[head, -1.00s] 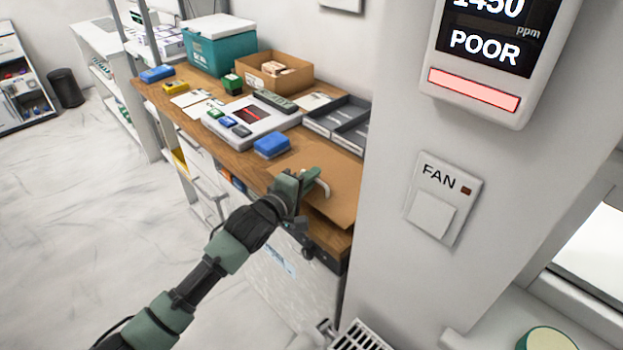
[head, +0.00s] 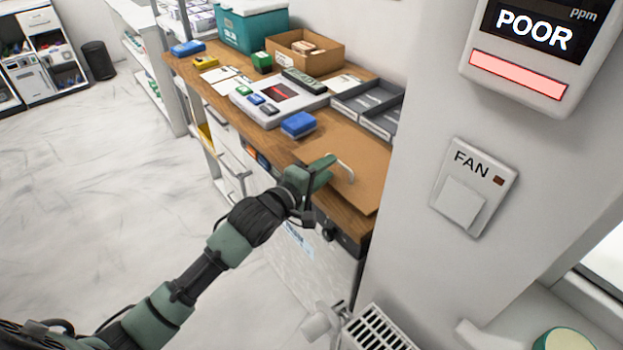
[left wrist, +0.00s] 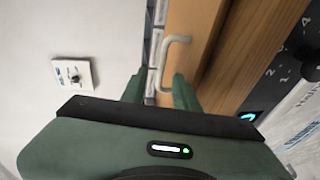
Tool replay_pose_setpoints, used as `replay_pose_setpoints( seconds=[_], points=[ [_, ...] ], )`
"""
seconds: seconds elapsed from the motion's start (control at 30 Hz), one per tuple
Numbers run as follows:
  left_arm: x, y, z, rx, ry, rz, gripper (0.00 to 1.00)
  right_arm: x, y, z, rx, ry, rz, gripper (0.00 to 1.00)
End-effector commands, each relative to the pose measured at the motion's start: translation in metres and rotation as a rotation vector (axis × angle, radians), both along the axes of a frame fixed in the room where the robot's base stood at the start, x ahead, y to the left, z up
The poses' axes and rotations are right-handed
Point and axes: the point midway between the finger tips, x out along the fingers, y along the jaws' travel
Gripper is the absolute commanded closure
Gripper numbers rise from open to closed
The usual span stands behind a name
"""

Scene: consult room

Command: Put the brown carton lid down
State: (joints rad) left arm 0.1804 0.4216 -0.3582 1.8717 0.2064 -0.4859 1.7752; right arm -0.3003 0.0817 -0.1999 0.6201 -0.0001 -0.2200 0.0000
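The brown carton lid (head: 362,166) lies flat on the near right end of the wooden counter, beside the wall. A pale bent handle (head: 347,171) stands up from it. In the left wrist view the lid (left wrist: 204,22) and its handle (left wrist: 172,62) are just ahead of my fingers. My left gripper (head: 328,169) is at the lid's left edge, near the handle. The left wrist view shows its fingers (left wrist: 159,90) apart, with nothing held between them. My right gripper is not in view.
A blue box (head: 298,124) and grey trays (head: 368,104) sit just behind the lid. An open brown carton (head: 304,52) stands farther back. A wall with a fan switch (head: 473,187) borders the lid's right. A radiator (head: 378,328) is below.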

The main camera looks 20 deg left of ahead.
Motion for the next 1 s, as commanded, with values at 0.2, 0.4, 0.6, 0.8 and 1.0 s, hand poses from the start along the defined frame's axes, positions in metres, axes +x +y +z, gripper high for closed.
replay_pose_setpoints(
  seconds=[0.2,0.4,0.6,0.8,1.0],
  points=[
    [-0.042,0.014,0.007,0.0,0.001,0.0,0.7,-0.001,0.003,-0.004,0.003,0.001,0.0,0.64],
    [-0.062,0.021,0.011,0.001,0.001,0.0,0.7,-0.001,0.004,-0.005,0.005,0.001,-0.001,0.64],
    [-0.065,0.023,0.013,0.002,-0.001,0.0,0.7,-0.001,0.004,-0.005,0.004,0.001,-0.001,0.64],
    [-0.065,0.023,0.013,0.001,0.0,0.0,0.7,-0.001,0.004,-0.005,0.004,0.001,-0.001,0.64],
    [-0.066,0.022,0.01,0.015,0.004,-0.001,0.7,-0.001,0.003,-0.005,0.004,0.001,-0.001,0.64]
  ],
)
